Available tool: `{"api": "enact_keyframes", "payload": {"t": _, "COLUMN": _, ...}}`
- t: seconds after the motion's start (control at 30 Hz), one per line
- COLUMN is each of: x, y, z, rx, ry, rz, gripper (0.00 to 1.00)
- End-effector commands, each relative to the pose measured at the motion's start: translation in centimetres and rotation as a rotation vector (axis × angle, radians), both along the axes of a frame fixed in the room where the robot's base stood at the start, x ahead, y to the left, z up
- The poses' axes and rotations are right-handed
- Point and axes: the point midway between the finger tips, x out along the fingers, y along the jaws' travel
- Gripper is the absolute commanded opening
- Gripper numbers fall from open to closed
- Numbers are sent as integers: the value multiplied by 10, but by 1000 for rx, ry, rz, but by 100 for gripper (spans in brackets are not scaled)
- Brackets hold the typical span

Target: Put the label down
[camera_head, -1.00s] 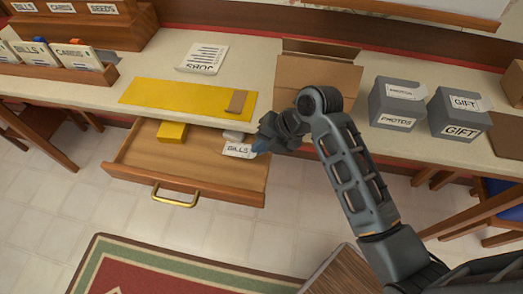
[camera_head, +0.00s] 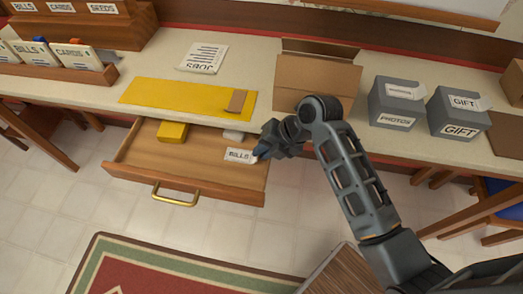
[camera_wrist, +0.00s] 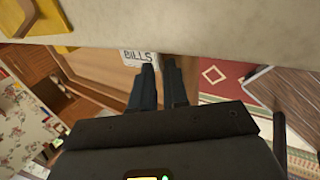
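The small white label (camera_head: 239,156) reads BILLS and is in or just above the open drawer (camera_head: 190,172), near its right side. I cannot tell whether its lower edge touches the drawer floor. My gripper (camera_head: 262,151) is at the label's right end, over the drawer's right wall. In the wrist view, the fingers of my gripper (camera_wrist: 159,64) are close together, with the label (camera_wrist: 138,57) at their tips, sticking out to the left. The gripper appears shut on the label's edge; the fingers partly hide it.
A yellow block (camera_head: 172,132) and a pale object (camera_head: 233,135) lie at the drawer's back. Above the drawer, the desktop holds a yellow mat (camera_head: 160,93), an open cardboard box (camera_head: 318,75) and grey PHOTOS (camera_head: 396,103) and GIFT (camera_head: 459,113) boxes.

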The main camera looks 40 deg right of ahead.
Motion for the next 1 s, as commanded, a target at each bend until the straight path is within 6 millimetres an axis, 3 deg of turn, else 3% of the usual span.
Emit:
{"api": "enact_keyframes", "payload": {"t": 0.5, "x": -40, "y": -30, "z": 80, "rx": -2, "ry": -3, "rz": -1, "gripper": 14}}
{"api": "enact_keyframes", "payload": {"t": 0.73, "x": -47, "y": -34, "z": 92, "rx": 0, "ry": -1, "rz": 1, "gripper": 14}}
{"api": "enact_keyframes", "payload": {"t": 1.0, "x": -52, "y": -31, "z": 86, "rx": 11, "ry": 8, "rz": -52, "gripper": 14}}
